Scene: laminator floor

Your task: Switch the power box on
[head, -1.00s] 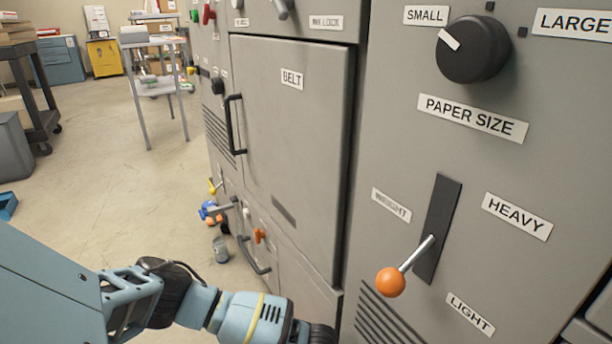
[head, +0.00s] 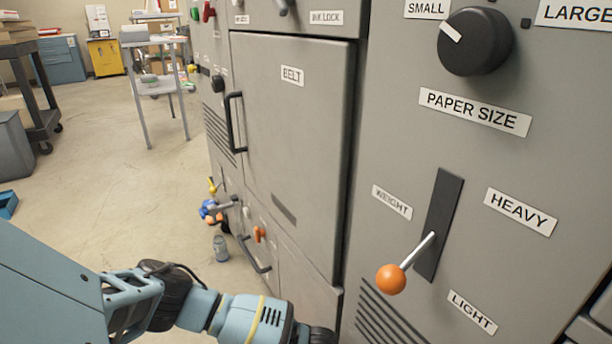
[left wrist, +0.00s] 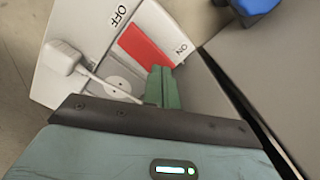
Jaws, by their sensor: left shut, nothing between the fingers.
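The power box (left wrist: 75,22) is a pale box in the left wrist view, with an OFF label (left wrist: 119,15) and an ON label (left wrist: 181,49). A red switch (left wrist: 136,41) sits between the labels. My left gripper (left wrist: 163,77) is shut and empty, its green fingers at the ON-side end of the red switch. I cannot tell whether they touch it. The fingers hide part of the box's face. In the head view my left arm runs out at the bottom edge, and neither the box nor the left gripper shows there. My right gripper is in no view.
A white plug (left wrist: 64,57) with a cord is at the box. The grey machine (head: 290,130) fills the head view's right side, with an orange-knobbed lever (head: 391,279) and a black dial (head: 474,42).

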